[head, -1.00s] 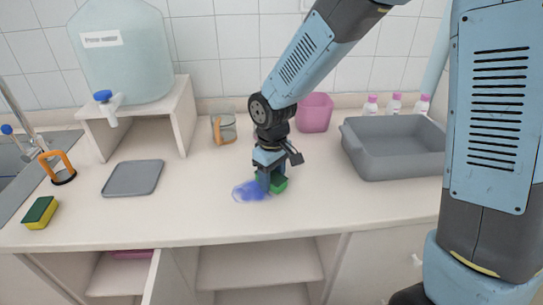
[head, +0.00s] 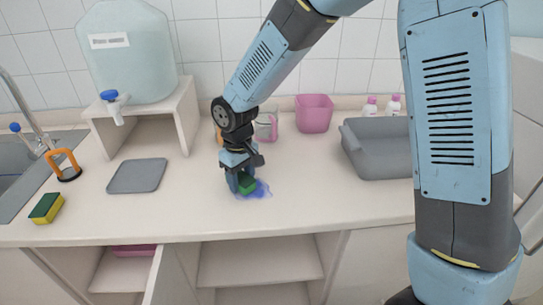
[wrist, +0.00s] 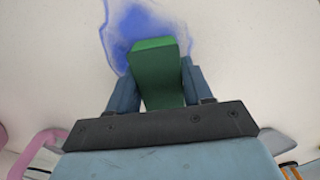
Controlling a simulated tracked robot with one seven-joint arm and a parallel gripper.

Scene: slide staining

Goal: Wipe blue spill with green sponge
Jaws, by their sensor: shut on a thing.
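The green sponge (head: 246,183) is between the fingers of my gripper (head: 240,184), low over the counter in the head view. In the wrist view the green sponge (wrist: 156,68) sits between both fingers of my gripper (wrist: 154,88), which is shut on it. The blue spill (head: 262,190) lies on the white counter, partly hidden behind the sponge and fingers. In the wrist view the blue spill (wrist: 140,32) spreads beyond the sponge's far end, mostly to the left. The sponge appears to be at the counter surface over the spill's edge.
A grey flat tray (head: 137,176) and a yellow-green sponge (head: 46,208) lie at left. A glass beaker (head: 266,127), a pink container (head: 314,113) and a grey basin (head: 382,152) stand behind and right. The counter in front of the basin is clear.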

